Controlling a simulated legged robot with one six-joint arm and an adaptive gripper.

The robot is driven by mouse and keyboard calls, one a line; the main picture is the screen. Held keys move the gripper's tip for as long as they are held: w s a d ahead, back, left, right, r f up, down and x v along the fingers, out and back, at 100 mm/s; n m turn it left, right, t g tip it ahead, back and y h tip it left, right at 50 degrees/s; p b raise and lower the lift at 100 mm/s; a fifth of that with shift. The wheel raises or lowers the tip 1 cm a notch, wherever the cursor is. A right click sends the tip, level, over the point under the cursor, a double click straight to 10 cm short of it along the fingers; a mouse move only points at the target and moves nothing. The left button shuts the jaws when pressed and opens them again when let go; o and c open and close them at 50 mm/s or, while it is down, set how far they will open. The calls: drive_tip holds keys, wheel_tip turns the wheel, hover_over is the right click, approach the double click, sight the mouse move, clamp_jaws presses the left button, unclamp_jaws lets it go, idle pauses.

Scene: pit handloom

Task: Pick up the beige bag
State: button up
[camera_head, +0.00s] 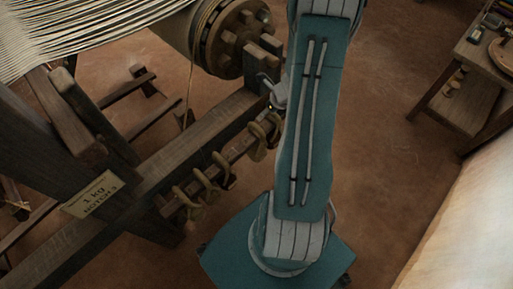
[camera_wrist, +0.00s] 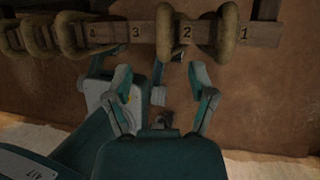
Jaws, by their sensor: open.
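Several beige, ring-shaped bags hang along a wooden rail. In the head view they run from a bag (camera_head: 186,203) at lower left to one (camera_head: 257,141) beside my arm. In the wrist view one bag (camera_wrist: 228,34) hangs between the numbers 2 and 1, and another (camera_wrist: 165,32) between 3 and 2. I cannot tell which one the task names. My gripper (camera_wrist: 160,80) is open and empty, its fingers spread below these two bags in the picture and apart from them. In the head view my arm hides most of the gripper.
The numbered rail (camera_wrist: 115,33) crosses the top of the wrist view. The loom's dark frame (camera_head: 50,130) and round beam (camera_head: 235,38) fill the left. A sign (camera_head: 91,194) reads tension 1 kg. A wooden table (camera_head: 463,100) stands right; brown floor (camera_head: 385,165) is clear between.

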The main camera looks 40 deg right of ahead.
sight(257, 125)
drive_tip(key=shift+m, duration=0.3)
drive_tip(key=x, duration=0.5)
drive_tip(key=shift+s+a+f, duration=0.25)
drive_tip(key=shift+a, duration=0.05)
drive_tip(key=shift+w+d+f, duration=0.2)
drive_tip(key=shift+d+f, duration=0.05)
drive_tip(key=shift+f, duration=0.3)
drive_tip(key=x, duration=0.5)
drive_tip(key=shift+s, duration=0.1)
drive_tip(key=shift+d, duration=0.1)
drive_tip(key=shift+c, duration=0.9)
drive_tip(key=shift+r, duration=0.1)
clamp_jaws()
